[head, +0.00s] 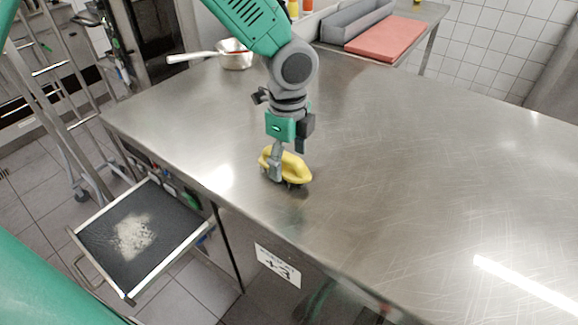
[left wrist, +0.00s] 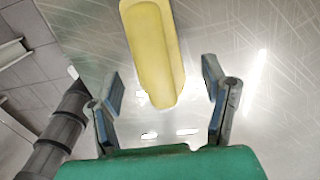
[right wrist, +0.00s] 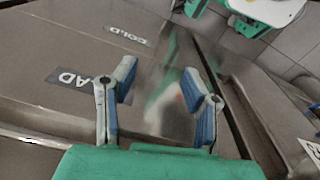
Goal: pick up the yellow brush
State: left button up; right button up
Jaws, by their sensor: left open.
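The yellow brush (head: 294,168) lies on the steel table (head: 400,190) near its front edge. My left gripper (head: 287,172) points down at the brush, with one finger in front of its body. In the left wrist view the yellow brush (left wrist: 153,50) runs from the top edge down between the open fingers of my left gripper (left wrist: 162,100); gaps show on both sides of it. My right gripper (right wrist: 160,105) is open and empty in the right wrist view, beside cabinet fronts below the table.
A red cutting board (head: 386,38) and a grey tray (head: 355,18) lie at the back. A dark tray (head: 140,235) with pale powder sits low at left. The table's right is clear.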

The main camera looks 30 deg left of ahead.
aim_at(286, 154)
pick_arm(q)
jog(key=f, duration=0.2)
jog(key=shift+w+a+f, duration=0.15)
jog(key=shift+a+f, duration=0.15)
jog(key=shift+a, duration=0.5)
jog(key=c, duration=1.1)
jog(key=shift+d, duration=0.2)
jog(key=shift+c, duration=1.4)
jog(key=shift+d+r, duration=0.15)
jog(key=shift+d, duration=0.3)
jog(key=r, duration=0.6)
jog(key=a+r+p, duration=0.1)
jog(key=r, duration=0.2)
jog(key=shift+d+r, duration=0.4)
jog(key=shift+o, duration=1.3)
jog(key=shift+a, duration=0.25)
jog(key=shift+c, duration=0.2)
